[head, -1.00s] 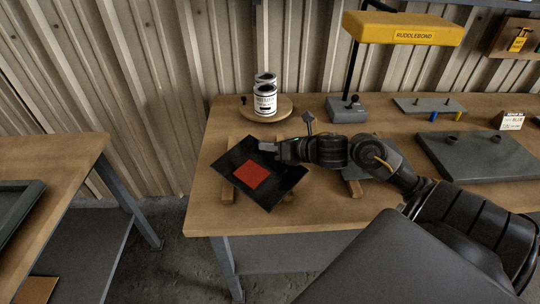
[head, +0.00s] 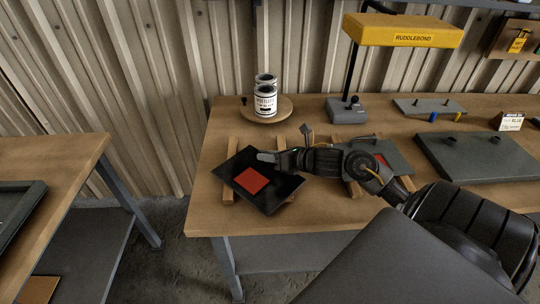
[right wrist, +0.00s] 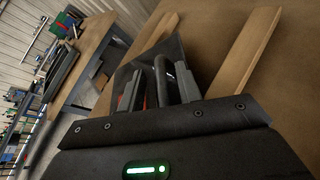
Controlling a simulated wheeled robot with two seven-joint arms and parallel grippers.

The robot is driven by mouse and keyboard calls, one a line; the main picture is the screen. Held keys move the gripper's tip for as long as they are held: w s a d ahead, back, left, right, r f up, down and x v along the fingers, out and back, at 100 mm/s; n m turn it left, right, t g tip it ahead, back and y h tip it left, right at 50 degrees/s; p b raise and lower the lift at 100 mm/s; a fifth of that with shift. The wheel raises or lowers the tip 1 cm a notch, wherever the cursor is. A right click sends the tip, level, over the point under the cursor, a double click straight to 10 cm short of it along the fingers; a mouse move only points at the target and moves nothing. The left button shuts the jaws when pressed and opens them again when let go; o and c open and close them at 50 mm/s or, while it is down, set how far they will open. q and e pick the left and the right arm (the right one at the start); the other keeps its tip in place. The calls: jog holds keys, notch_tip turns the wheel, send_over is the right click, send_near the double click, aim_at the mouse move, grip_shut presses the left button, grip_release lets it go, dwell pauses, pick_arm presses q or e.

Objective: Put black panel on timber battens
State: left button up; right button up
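The black panel (head: 275,190) carries a red square (head: 251,180) on its upper face. It lies skewed over the left pair of timber battens (head: 228,190), whose ends stick out past it. I cannot tell whether it touches them. My right gripper (head: 266,157) is at the panel's far edge area. In the right wrist view, its fingers (right wrist: 158,92) are around a dark upright handle-like part (right wrist: 163,78), with the panel (right wrist: 174,48) beyond. The panel moves with this gripper, so it looks shut on it. My left gripper is not in view.
A grey panel (head: 398,157) with a red patch lies on battens to the right, partly behind my arm. White tins (head: 264,101) stand on a round wooden board (head: 284,106) behind. A yellow lamp (head: 403,31) and a large grey-green plate (head: 480,158) are further right.

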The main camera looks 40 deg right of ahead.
notch_tip(320, 180, up, 4)
jog(key=b, duration=0.1)
send_over(302, 178)
jog(key=shift+s+r, duration=0.1)
jog(key=shift+r, duration=0.1)
dwell(0.3)
dwell(0.5)
